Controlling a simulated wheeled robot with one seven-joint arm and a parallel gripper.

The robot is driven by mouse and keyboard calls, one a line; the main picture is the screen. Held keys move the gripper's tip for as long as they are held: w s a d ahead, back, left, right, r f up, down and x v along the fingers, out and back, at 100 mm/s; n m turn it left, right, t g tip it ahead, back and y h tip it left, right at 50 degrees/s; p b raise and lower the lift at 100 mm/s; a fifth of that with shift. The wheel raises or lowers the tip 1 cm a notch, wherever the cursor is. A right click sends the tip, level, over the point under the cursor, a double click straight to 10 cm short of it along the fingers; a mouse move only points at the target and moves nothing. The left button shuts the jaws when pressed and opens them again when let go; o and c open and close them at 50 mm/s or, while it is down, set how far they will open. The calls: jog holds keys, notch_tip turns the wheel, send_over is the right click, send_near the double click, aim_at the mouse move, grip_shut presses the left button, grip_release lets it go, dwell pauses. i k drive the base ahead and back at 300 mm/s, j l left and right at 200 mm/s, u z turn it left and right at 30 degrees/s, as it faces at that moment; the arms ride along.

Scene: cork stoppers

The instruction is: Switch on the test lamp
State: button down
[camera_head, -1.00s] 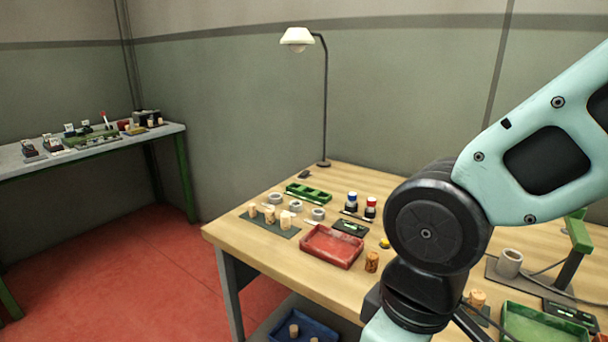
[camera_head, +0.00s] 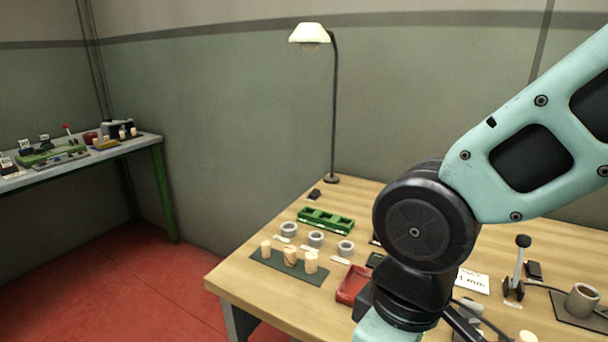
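A desk lamp with a cream shade (camera_head: 309,33) on a thin dark stem stands at the back left of the wooden workbench (camera_head: 245,268). Its shade shows no clear glow. A small black block (camera_head: 315,194), perhaps a switch, lies by its foot. A black-knobbed lever (camera_head: 519,262) stands upright on the bench to the right of my arm. I cannot tell what it works. My arm crosses the right half of the view, and its elbow hides part of the bench. My gripper is not clearly seen.
A green tray (camera_head: 326,220), grey rings (camera_head: 316,239), and corks (camera_head: 290,256) on a dark mat (camera_head: 285,273) sit on the left half. A red tray (camera_head: 353,285) is partly behind my arm. A grey cup (camera_head: 582,300) stands at right. A side table (camera_head: 148,139) is at far left.

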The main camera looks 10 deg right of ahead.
aim_at(315, 191)
jog(key=i+j+z, duration=0.1)
jog(key=i+j, duration=0.45)
jog(key=i+j+z, duration=0.15)
jog(key=i+j, duration=0.35)
jog(key=j, duration=0.2)
